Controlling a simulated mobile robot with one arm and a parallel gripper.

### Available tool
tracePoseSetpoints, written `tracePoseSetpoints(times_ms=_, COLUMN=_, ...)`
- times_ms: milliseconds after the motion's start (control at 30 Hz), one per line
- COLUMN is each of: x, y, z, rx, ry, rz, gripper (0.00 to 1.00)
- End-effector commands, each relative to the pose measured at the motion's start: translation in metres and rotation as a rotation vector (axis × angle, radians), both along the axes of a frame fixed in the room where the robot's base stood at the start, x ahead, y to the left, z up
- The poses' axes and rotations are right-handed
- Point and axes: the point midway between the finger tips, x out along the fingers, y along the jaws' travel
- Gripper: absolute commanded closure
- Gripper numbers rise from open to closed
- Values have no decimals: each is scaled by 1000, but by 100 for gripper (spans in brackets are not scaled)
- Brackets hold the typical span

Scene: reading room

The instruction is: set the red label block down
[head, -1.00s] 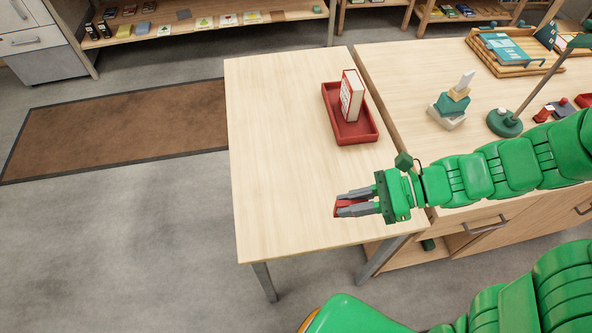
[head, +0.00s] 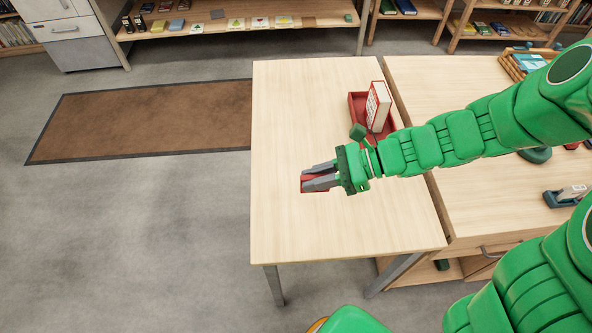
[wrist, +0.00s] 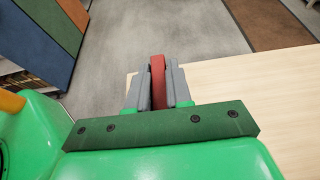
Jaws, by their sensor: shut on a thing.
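The red label block (head: 314,184) is held between the two grey fingers of my gripper (head: 319,177), which is shut on it. In the head view my gripper is over the light wooden table (head: 340,230), towards its middle left. I cannot tell how far the block is above the tabletop. In the wrist view the red block (wrist: 158,80) stands narrow and upright between the fingers (wrist: 158,88), near the table's edge.
A red tray (head: 357,106) holding a white and red book (head: 378,106) stands at the table's back right, behind my arm. The table's front half is clear. A second desk (head: 480,190) adjoins on the right. A brown mat (head: 150,120) lies on the floor.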

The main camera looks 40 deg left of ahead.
Motion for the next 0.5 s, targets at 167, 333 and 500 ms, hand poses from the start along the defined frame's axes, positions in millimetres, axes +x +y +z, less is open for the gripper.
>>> tracePoseSetpoints(times_ms=167, x=-1, y=10, z=0, rx=1, ry=1, rz=9, gripper=100)
tracePoseSetpoints(times_ms=333, x=6, y=23, z=-8, rx=-2, ry=2, rz=11, gripper=100)
tracePoseSetpoints(times_ms=500, x=21, y=42, z=-19, rx=-3, ry=0, rz=10, gripper=100)
